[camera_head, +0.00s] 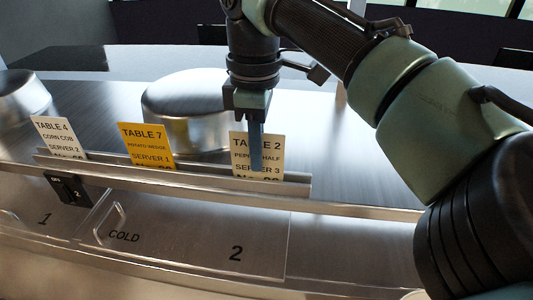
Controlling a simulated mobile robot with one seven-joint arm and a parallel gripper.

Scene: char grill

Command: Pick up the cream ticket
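A cream ticket (271,158) reading "TABLE 2" stands upright at the right in a metal ticket rail (205,172). My gripper (257,138) points down directly at this ticket, and its narrow finger covers part of the print. I cannot tell whether the fingers touch the ticket or are closed on it. A paler, off-white ticket (57,135) reading "TABLE 4" stands at the left of the rail. A yellow ticket (146,146) reading "TABLE 7" stands between them. The lower edges of the tickets are hidden by the rail.
A round metal pan or lid (185,105) stands behind the rail, close to my gripper. Another metal pan (22,97) is at the far left. The counter right of the rail is clear.

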